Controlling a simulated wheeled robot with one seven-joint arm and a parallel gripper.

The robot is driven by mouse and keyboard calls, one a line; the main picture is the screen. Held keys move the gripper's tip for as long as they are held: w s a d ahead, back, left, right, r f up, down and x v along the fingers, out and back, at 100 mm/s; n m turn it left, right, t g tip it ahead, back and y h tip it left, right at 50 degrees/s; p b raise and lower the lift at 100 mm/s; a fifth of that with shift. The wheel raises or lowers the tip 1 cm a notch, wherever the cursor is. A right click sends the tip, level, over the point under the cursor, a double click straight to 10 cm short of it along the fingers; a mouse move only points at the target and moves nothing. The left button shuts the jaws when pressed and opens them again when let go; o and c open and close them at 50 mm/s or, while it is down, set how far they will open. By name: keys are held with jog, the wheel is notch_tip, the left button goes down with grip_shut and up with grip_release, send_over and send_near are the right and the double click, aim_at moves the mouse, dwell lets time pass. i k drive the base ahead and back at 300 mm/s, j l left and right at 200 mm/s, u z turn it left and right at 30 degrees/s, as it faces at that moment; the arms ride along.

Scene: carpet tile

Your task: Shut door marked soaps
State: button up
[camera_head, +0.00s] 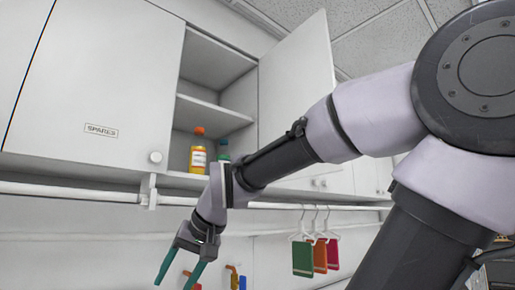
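No label reading soaps is visible. One white cabinet door (297,80) stands open at the right side of an open compartment (215,68); no marking shows on the face I see, and my arm covers its lower part. The shut door (65,75) to the left is marked SPARES and has a round knob. My gripper (177,282) has two teal fingers, apart and with nothing seen between them. It hangs at lower left, below the cabinets in the picture and away from the open door.
A white rail (75,191) runs below the cabinets. Green, orange and red items (302,259) hang from hangers on it. More shut cabinets continue right, partly behind my arm.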

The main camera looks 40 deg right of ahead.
aim_at(298, 72)
jog(key=u, duration=1.4)
jog(key=k+l+u, duration=0.35)
jog(key=k, duration=0.4)
jog(key=k+u, duration=0.35)
jog(key=k, duration=0.4)
jog(key=k+z, duration=0.25)
jog(key=k, duration=0.25)
jog(key=k+l+z, duration=0.25)
jog(key=k, duration=0.2)
jog(key=k+l+z, duration=0.25)
jog(key=k, duration=0.2)
jog(key=j+z, duration=0.1)
jog(key=z, duration=0.7)
jog(key=u, duration=0.1)
jog(key=i+l, duration=0.05)
